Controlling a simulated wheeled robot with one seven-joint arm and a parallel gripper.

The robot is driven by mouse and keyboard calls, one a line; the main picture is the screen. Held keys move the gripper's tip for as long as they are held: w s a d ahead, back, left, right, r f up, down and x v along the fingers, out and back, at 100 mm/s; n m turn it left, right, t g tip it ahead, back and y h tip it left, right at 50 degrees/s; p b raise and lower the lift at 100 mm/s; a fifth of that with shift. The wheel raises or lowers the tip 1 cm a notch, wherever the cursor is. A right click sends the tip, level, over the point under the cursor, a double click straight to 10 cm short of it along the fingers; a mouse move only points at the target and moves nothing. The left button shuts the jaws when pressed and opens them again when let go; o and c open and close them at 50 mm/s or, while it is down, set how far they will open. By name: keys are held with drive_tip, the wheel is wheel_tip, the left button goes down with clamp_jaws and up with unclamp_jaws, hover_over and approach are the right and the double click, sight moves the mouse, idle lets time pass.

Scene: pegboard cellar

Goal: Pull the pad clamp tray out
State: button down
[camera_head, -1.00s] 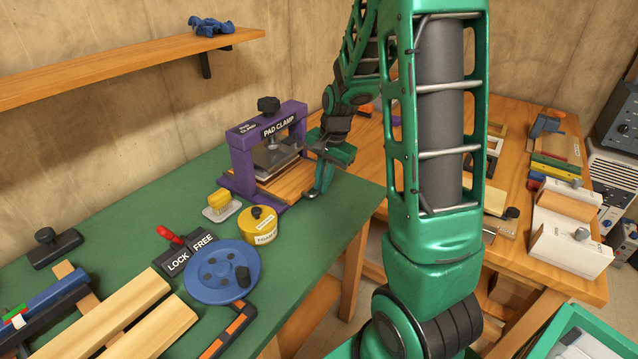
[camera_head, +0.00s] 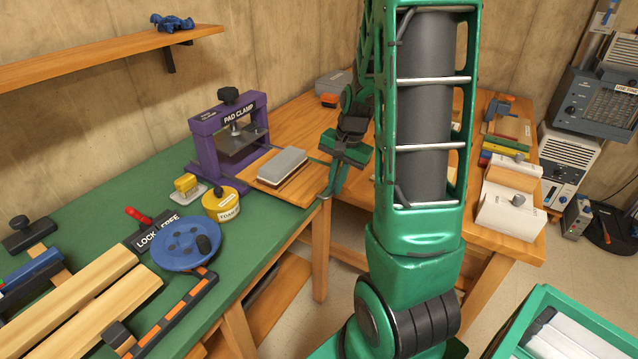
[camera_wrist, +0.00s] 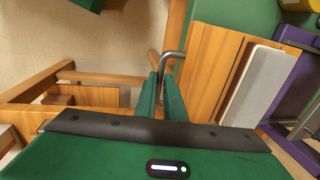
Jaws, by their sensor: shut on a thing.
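The pad clamp (camera_head: 232,137) is a purple frame with a black knob, on the green bench. Its wooden tray (camera_head: 293,191) sticks out to the right of the frame, with a grey-topped pad (camera_head: 282,164) lying on it. My gripper (camera_head: 330,188) is at the tray's outer end. In the wrist view, my gripper (camera_wrist: 161,92) is shut on a bent metal handle (camera_wrist: 174,55) beside the wooden tray (camera_wrist: 207,72). The pad (camera_wrist: 262,85) and purple frame (camera_wrist: 297,92) show at right. How far the fingers wrap the handle is partly hidden.
A yellow tin (camera_head: 221,204), a yellow brush (camera_head: 186,186) and a blue wheel (camera_head: 184,243) stand left of the tray on the green bench (camera_head: 105,190). A wooden bench (camera_head: 290,122) adjoins behind. Open floor lies past the green bench's edge.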

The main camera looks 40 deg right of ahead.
drive_tip(key=shift+s+d, duration=0.4)
drive_tip(key=shift+s, duration=0.35)
drive_tip(key=c, duration=1.8)
unclamp_jaws()
drive_tip(key=shift+w+a, duration=0.1)
drive_tip(key=shift+c, duration=0.2)
wheel_tip(320, 180, up, 11)
drive_tip(key=s, duration=0.1)
drive_tip(key=shift+s+d+f, duration=0.2)
drive_tip(key=shift+s+d, duration=0.1)
drive_tip(key=shift+s, duration=0.05)
